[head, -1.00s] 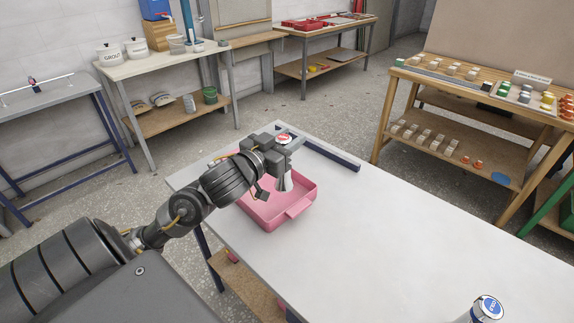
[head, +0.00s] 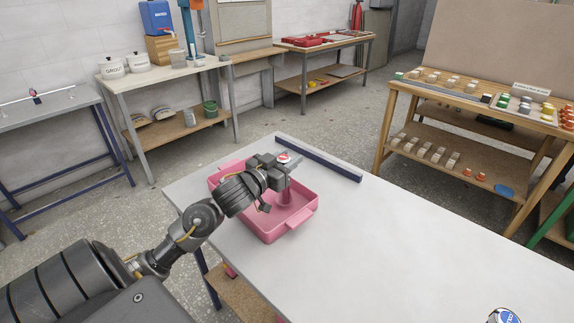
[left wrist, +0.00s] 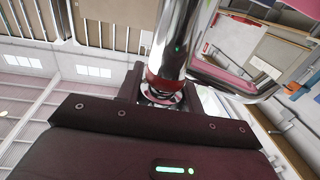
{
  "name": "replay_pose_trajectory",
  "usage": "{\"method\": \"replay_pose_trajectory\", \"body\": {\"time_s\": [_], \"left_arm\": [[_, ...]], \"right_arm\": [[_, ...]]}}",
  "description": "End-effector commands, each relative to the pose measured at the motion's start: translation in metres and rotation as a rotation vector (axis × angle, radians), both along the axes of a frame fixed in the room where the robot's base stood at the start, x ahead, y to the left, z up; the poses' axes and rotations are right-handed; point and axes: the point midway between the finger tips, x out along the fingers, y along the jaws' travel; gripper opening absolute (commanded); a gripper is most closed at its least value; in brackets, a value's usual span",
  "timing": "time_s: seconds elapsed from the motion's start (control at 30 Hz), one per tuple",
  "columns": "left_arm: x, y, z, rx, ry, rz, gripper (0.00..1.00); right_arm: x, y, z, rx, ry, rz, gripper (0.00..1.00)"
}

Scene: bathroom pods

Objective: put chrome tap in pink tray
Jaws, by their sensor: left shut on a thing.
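The pink tray (head: 262,222) stands on the white table, toward its far left end. My left gripper (head: 284,171) is over the tray, shut on the chrome tap (head: 286,194). The tap's lower part hangs below the fingers inside the tray's outline and mirrors its pink; I cannot tell whether it touches the floor of the tray. In the left wrist view the tap (left wrist: 180,42) is a shiny chrome column with a side arm, close to the gripper's palm. My forearm and gripper hide part of the tray's left side. My right gripper is not in view.
The white table (head: 400,235) is clear to the right of the tray. A dark bar (head: 320,160) runs along its far edge. A blue-topped object (head: 505,316) is cut off at the bottom right. Wooden shelves with small parts (head: 470,95) stand beyond, at the right.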

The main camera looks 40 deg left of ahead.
Motion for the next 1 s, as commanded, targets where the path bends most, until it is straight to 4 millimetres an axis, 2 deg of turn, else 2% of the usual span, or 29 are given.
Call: {"method": "replay_pose_trajectory", "body": {"time_s": [0.17, 0.57, 0.6, 0.73, 1.0], "left_arm": [[0.0, 0.0, -0.014, -0.001, -0.005, 0.001, 0.0], [0.0, 0.0, -0.018, 0.0, -0.005, 0.001, 0.0], [0.0, 0.0, -0.019, 0.001, -0.001, 0.0, 0.41], [0.0, 0.0, -0.019, 0.001, -0.001, 0.0, 0.58], [0.0, 0.0, -0.018, 0.001, -0.001, 0.0, 0.58]], "right_arm": [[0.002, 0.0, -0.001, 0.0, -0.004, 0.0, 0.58], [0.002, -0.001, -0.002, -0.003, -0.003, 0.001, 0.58], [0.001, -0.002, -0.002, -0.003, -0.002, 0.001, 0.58], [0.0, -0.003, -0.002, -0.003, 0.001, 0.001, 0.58], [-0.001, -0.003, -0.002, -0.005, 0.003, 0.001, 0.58]]}}
